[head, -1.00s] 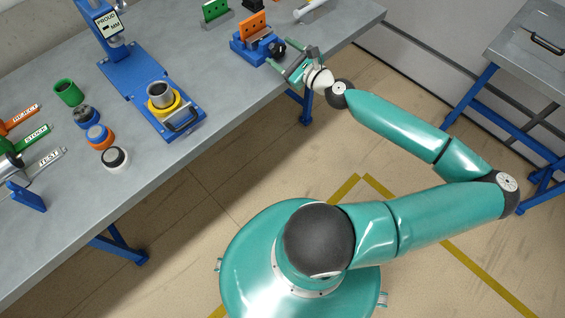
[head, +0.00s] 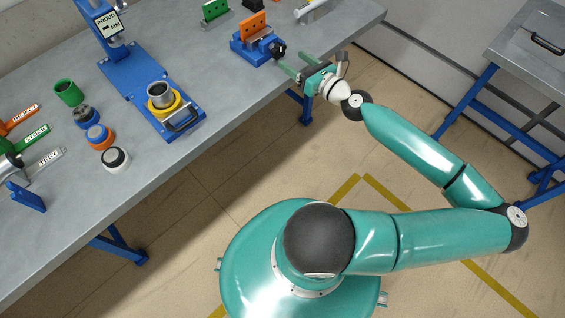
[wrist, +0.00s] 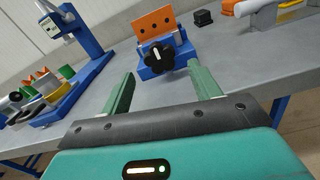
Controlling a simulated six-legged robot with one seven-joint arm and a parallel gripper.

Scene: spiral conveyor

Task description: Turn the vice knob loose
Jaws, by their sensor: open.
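The blue vice (head: 252,50) stands near the bench's edge and has an orange plate with holes (head: 252,26) in its jaws. Its black knob (head: 277,49) faces my gripper. In the wrist view the knob (wrist: 157,57) is a dark lobed wheel with a pale stripe, on the front of the vice (wrist: 180,52). My gripper (head: 293,72) is open and empty, just off the knob toward the bench's edge. In the wrist view its two green fingers (wrist: 160,92) are spread wide, with the knob beyond and between them, not touched.
A blue gauge stand (head: 135,75) with a grey cup in a yellow ring stands left of the vice. A green block (head: 214,10) is behind it. Several coloured cups and labelled handles lie at the left. Bare bench lies between the vice and the stand.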

